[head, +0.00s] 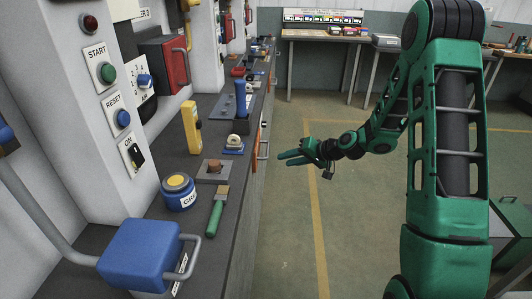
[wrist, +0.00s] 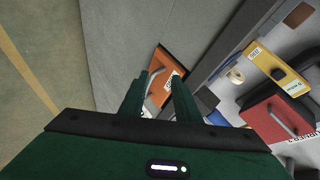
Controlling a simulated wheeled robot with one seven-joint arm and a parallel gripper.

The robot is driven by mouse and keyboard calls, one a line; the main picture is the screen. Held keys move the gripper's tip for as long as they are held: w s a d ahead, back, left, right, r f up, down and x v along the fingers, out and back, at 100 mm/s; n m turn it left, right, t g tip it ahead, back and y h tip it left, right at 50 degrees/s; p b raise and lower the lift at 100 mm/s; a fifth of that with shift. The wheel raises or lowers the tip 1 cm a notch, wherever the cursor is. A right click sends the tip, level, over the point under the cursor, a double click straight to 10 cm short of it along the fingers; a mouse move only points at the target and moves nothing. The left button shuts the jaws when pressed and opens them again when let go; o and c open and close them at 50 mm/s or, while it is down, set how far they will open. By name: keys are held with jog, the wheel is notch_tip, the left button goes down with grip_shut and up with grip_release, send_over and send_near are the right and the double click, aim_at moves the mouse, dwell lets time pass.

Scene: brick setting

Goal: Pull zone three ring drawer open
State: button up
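An orange drawer front (wrist: 171,67) with a pale label and a metal bar handle (wrist: 154,91) shows in the wrist view, in the side of the bench. The label is too small to read. In the head view an orange front (head: 255,155) with a handle shows edge-on in the bench side. My gripper (head: 281,158) is just right of it, fingers spread and pointing at the bench. In the wrist view my gripper (wrist: 160,76) is open, and the handle appears between its fingers. Contact cannot be told. No ring shows inside the drawer.
The bench top (head: 187,221) holds a blue-yellow tin (head: 178,192), a green-handled brush (head: 218,211), a yellow box (head: 191,127) and a blue-handled tool (head: 241,101). A blue box (head: 150,250) is nearest. The floor right of the bench is clear, with yellow lines.

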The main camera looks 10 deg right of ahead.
aim_at(268, 148)
jog(key=w+a+f+m+t, duration=0.1)
jog(key=w+f+m+t, duration=0.1)
jog(key=w, duration=0.4)
jog(key=w+a+f+m+t, duration=0.1)
jog(key=w+f+m+t, duration=0.1)
jog(key=w, duration=0.4)
jog(key=w+a+f+m+t, duration=0.1)
jog(key=w+f+m+t, duration=0.1)
jog(key=w, duration=0.4)
jog(key=shift+w+a+f+m, duration=0.15)
jog(key=shift+f+m, duration=0.25)
jog(key=shift+f, duration=0.05)
jog(key=shift+w+a+f+m, duration=0.1)
jog(key=shift+f+m, duration=0.3)
jog(key=shift+f, duration=0.05)
grip_shut()
